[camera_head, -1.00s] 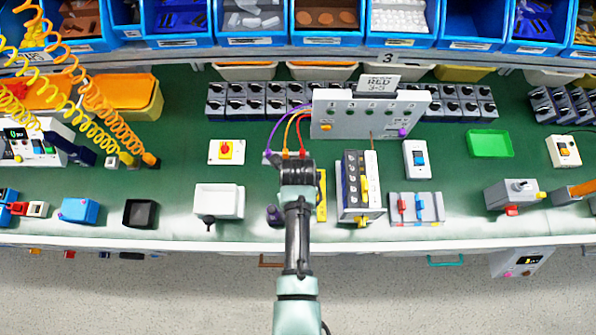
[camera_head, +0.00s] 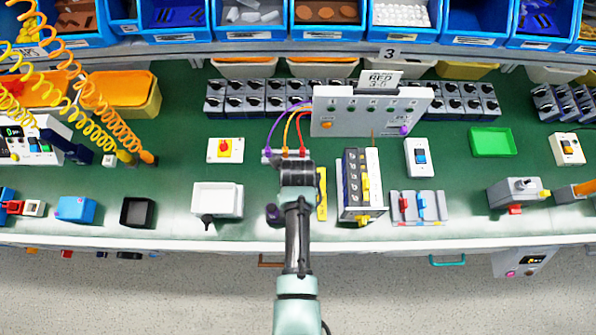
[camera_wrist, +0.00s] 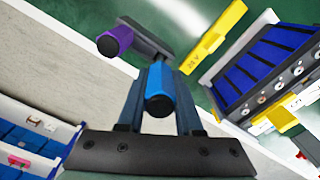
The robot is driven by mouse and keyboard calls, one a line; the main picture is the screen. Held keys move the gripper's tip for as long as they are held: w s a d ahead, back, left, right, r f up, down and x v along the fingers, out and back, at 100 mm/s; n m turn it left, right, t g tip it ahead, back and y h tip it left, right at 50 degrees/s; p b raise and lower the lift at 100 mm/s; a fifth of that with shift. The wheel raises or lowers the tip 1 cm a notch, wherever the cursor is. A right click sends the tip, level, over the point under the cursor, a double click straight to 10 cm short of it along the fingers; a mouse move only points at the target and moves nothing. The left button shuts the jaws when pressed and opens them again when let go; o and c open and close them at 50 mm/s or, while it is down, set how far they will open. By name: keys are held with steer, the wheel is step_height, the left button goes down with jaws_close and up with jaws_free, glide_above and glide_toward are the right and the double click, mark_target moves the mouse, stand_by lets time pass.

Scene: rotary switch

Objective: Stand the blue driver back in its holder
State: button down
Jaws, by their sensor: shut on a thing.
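The blue driver (camera_wrist: 159,90) is between my gripper's two fingers (camera_wrist: 160,95) in the wrist view, and they are shut on it. I see its handle nearly end-on; its lower part is hidden. The dark grey holder (camera_wrist: 152,42) lies just beyond it, with a purple driver (camera_wrist: 115,40) standing at its left end. I cannot tell whether the blue driver's tip is in the holder. In the head view, my arm hides the blue driver and the gripper's fingers; the purple driver (camera_head: 273,213) shows left of my arm near the bench's front edge.
A yellow bar (camera_wrist: 213,40) lies right of the holder. A white-framed box with dark blue modules (camera_head: 360,185) stands further right. A white tray (camera_head: 217,199) is to the left. The bench's pale front edge (camera_wrist: 80,35) runs close by the holder.

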steer(key=shift+f+b, duration=1.95)
steer(key=shift+f, duration=0.65)
steer(key=c, duration=0.5)
jaws_free()
steer(key=shift+r, duration=0.15)
step_height(320, 180, up, 13)
steer(key=shift+f, duration=0.1)
